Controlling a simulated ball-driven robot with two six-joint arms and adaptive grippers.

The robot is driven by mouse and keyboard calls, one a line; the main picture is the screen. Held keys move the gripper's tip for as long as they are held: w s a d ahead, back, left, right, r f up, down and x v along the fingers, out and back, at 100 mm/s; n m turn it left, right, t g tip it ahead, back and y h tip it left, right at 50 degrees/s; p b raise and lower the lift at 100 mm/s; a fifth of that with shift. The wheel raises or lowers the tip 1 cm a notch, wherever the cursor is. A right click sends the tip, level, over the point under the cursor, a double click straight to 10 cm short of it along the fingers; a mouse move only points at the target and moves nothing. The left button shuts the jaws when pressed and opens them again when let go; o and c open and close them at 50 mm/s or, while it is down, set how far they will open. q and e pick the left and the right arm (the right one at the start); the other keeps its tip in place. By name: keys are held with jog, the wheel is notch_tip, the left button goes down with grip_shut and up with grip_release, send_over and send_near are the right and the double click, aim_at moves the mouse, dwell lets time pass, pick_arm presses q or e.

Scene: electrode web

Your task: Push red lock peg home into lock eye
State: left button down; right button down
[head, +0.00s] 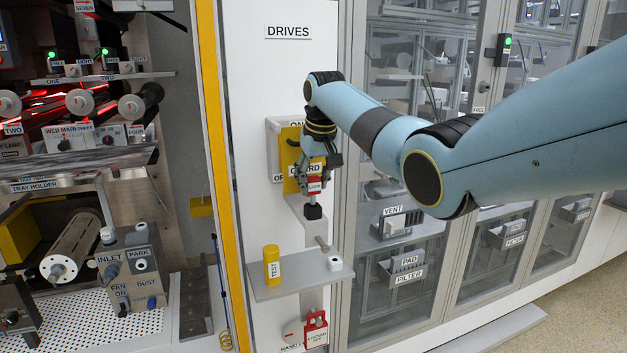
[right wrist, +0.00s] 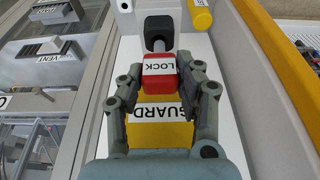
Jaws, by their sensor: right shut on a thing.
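The red lock peg (head: 314,187), labelled LOCK, is below the yellow guard plate (head: 292,150) on the white drives panel. My right gripper (head: 317,178) is shut on its red head. The right wrist view shows the red peg (right wrist: 160,70) between both fingers of this gripper (right wrist: 159,76). A short grey shaft (right wrist: 158,54) shows between the red head and a black block (right wrist: 160,32), which looks like the lock eye. The block also shows below the peg in the head view (head: 313,212). How deep the shaft sits is hidden. My left gripper is out of view.
A grey shelf (head: 300,284) below holds a yellow TEST cylinder (head: 272,266) and a small white piece (head: 335,263). A red tag (head: 316,328) hangs lower down. A yellow post (head: 212,150) stands left of the panel, and glass-fronted cabinets (head: 415,80) stand right.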

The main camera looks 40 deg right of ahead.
jog(key=shift+f, duration=0.5)
jog(key=c, duration=0.8)
grip_release()
jog(key=shift+s+f, duration=0.1)
jog(key=shift+f, duration=0.05)
jog(key=v, duration=1.2)
